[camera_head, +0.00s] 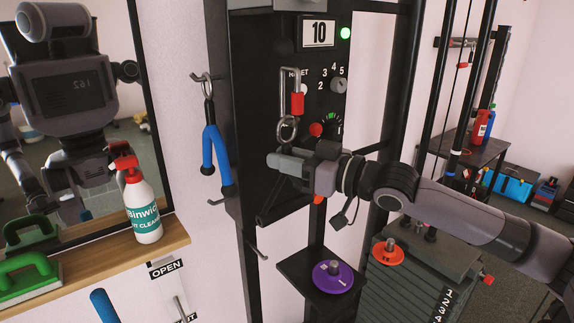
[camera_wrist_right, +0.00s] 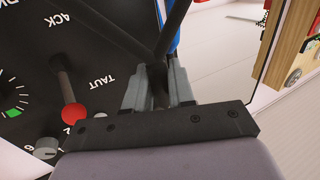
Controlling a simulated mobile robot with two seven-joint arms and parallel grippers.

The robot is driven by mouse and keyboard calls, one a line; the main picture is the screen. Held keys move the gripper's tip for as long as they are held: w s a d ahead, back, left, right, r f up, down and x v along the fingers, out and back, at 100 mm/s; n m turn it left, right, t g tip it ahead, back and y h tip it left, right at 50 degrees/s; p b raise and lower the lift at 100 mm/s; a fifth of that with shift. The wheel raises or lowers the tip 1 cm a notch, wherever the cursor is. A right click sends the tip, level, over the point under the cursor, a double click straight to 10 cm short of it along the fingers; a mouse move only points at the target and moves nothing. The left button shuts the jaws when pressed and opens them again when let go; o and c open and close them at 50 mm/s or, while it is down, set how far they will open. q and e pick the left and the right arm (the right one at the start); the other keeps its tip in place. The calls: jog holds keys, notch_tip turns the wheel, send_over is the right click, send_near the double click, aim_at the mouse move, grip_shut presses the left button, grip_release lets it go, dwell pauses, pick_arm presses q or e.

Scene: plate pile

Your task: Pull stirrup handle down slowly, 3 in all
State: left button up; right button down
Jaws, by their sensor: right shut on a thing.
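The black stirrup handle (camera_head: 272,207) hangs below a metal ring (camera_head: 287,128) and a carabiner with a red sleeve (camera_head: 297,104), in front of the black machine panel. My right gripper (camera_head: 285,163) is at the upper part of the stirrup, just under the ring, and covers part of it. In the right wrist view the right gripper (camera_wrist_right: 158,92) is shut on a dark part of the stirrup, whose two black sides (camera_wrist_right: 176,25) spread away from the jaws. The counter (camera_head: 318,33) on the panel reads 10, with a lit green lamp (camera_head: 345,33) beside it. My left gripper is not in view.
A red lever knob (camera_head: 316,130) and a selector knob (camera_head: 339,85) sit close to the gripper. A blue-gripped handle (camera_head: 215,150) hangs at left. A purple disc (camera_head: 333,277) lies on a black shelf below. A spray bottle (camera_head: 141,205) stands on the wooden ledge.

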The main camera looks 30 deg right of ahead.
jog(key=shift+r, duration=0.15)
jog(key=shift+r, duration=0.45)
dwell(0.3)
jog(key=c, duration=0.9)
grip_release()
jog(key=shift+w, duration=0.1)
